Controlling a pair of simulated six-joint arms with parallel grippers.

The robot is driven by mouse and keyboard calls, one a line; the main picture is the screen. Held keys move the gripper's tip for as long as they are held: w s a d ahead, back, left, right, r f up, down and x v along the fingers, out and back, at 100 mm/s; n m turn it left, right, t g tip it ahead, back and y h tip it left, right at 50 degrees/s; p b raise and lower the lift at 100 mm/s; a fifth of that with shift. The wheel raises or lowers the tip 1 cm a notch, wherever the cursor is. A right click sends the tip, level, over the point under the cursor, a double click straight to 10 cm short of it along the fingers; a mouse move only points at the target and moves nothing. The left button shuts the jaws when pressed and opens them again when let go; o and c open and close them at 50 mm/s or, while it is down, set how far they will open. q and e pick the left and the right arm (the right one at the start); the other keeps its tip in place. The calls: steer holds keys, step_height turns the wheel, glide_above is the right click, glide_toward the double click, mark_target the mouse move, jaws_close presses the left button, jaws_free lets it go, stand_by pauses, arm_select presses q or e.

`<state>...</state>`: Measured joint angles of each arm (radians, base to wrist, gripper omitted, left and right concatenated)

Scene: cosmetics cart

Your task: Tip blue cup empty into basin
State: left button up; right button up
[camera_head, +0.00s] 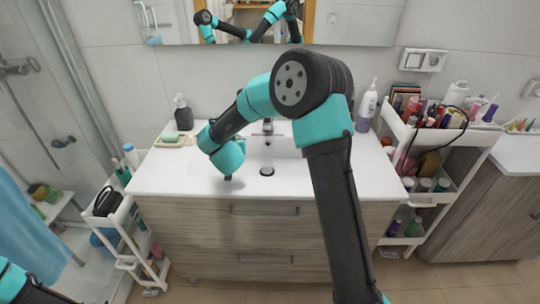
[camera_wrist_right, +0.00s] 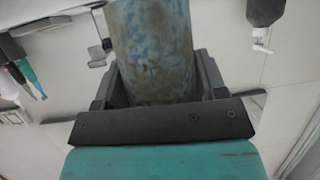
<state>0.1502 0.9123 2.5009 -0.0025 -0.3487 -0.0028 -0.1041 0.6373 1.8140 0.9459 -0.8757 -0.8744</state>
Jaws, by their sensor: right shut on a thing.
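The blue cup (camera_wrist_right: 152,45), mottled blue and grey, fills the space between the dark jaws of my right gripper (camera_wrist_right: 157,82) in the right wrist view. The gripper is shut on it. Its rim and contents are out of that frame. In the head view, my right gripper (camera_head: 228,178) hangs over the left part of the white basin (camera_head: 288,146), left of the dark drain (camera_head: 266,171). I cannot make out the cup there; my own wrist hides it. My left gripper is out of view; only part of my left arm shows at the bottom left.
A dark soap dispenser (camera_head: 184,117) and a soap dish (camera_head: 174,140) stand left of the basin. A faucet (camera_head: 267,126) rises behind it. A white bottle (camera_head: 367,107) stands at the back right. Loaded carts (camera_head: 425,200) flank the vanity. The right countertop (camera_head: 375,181) is clear.

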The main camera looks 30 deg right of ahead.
steer(key=shift+d, duration=0.1)
steer(key=shift+d+f, duration=0.15)
steer(key=shift+d, duration=0.05)
steer(key=shift+d+f+m+y, duration=0.1)
steer(key=shift+d+m+y, duration=0.15)
steer(key=shift+m+y, duration=0.2)
steer(key=shift+s+d+f+m+y, duration=0.1)
steer(key=shift+d+f+m+y, duration=0.25)
steer(key=shift+d, duration=0.1)
steer(key=shift+s+d+f+m+y, duration=0.1)
steer(key=shift+d+f+m+y, duration=0.15)
steer(key=shift+d, duration=0.2)
steer(key=shift+d+f+m+y, duration=0.3)
steer(key=shift+f, duration=0.2)
steer(key=shift+d+f+m+y, duration=0.25)
steer(key=shift+f, duration=0.2)
steer(key=shift+d+f, duration=0.2)
steer(key=shift+f, duration=0.05)
steer(key=shift+d+f+y, duration=0.2)
steer(key=shift+d+y, duration=0.05)
steer(key=shift+y, duration=0.15)
steer(key=shift+s+d+f+m+y, duration=0.1)
steer(key=shift+d+f+m+y, duration=0.45)
steer(key=shift+m, duration=0.15)
